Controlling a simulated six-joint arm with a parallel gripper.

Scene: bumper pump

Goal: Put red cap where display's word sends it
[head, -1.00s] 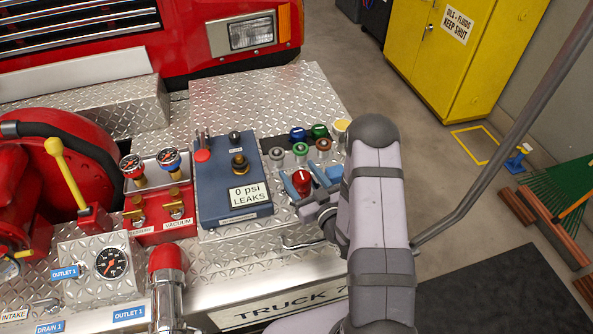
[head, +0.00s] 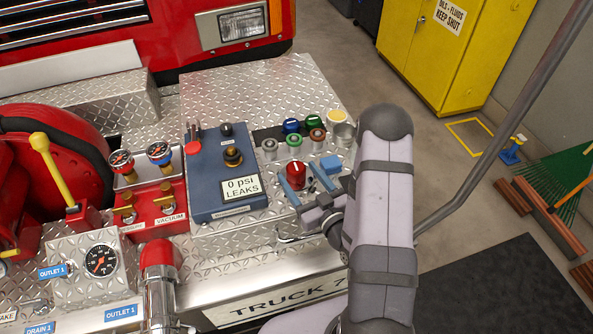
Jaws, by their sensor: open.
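The display (head: 241,187) on the blue box reads "0 psi LEAKS". The red cap (head: 295,174) stands upright on the tread-plate deck, right of the blue box. My gripper (head: 309,177) is open, with one blue finger at the cap's left and the other to its right. The cap shows between or just beyond the fingers; whether either finger touches it I cannot tell. My wrist and arm hide part of the deck to the right.
Behind the cap is a black strip (head: 268,134) with blue (head: 291,125) and green (head: 314,123) caps and several ringed fittings. A cream-topped container (head: 337,116) and a grey cup (head: 344,134) stand near my arm. The deck behind the blue box is clear.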

